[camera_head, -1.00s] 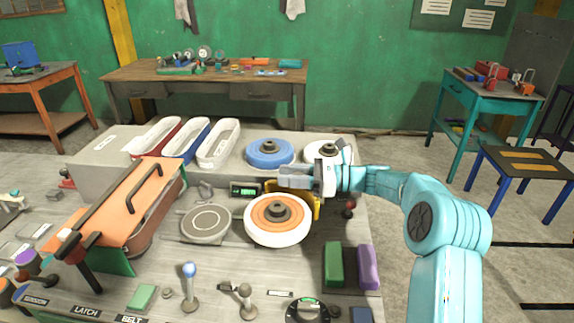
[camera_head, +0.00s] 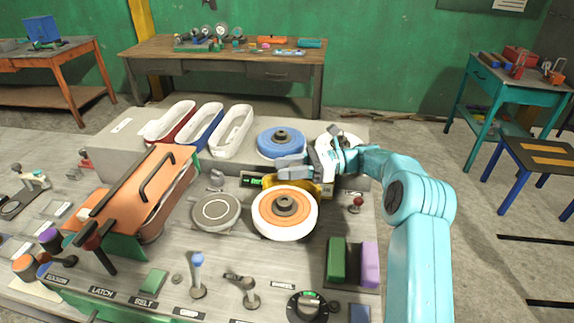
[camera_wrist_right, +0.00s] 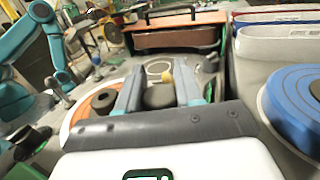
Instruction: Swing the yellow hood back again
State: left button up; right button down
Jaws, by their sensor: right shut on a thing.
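The yellow hood (camera_head: 326,191) is at the back right edge of the orange-and-white wheel (camera_head: 264,210). The wheel's top is uncovered in the head view. My right gripper (camera_head: 291,167) is above the hood, behind the wheel, and is shut on part of it. The gripper and wrist hide much of the hood. In the right wrist view the two fingers (camera_wrist_right: 160,90) stand either side of a dark round part, with a small yellow bit (camera_wrist_right: 167,77) beyond. My left gripper does not show clearly in either view.
A blue wheel (camera_head: 281,142) stands close behind my right gripper, and a white wheel is partly hidden by my wrist. A red-topped lever (camera_head: 356,203) is to the right. An orange cover (camera_head: 146,190) with a handle is at left. Green (camera_head: 336,258) and purple (camera_head: 370,264) blocks stand in front.

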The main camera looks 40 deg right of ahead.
jog(key=shift+r, duration=0.25)
jog(key=c, duration=0.8)
grip_release()
jog(key=shift+f, duration=0.1)
jog(key=shift+d+f, duration=0.1)
jog(key=shift+d, duration=0.1)
jog(key=b+v, duration=0.1)
jog(key=v, duration=0.9)
jog(key=shift+v, duration=0.85)
jog(key=shift+s+a, duration=0.1)
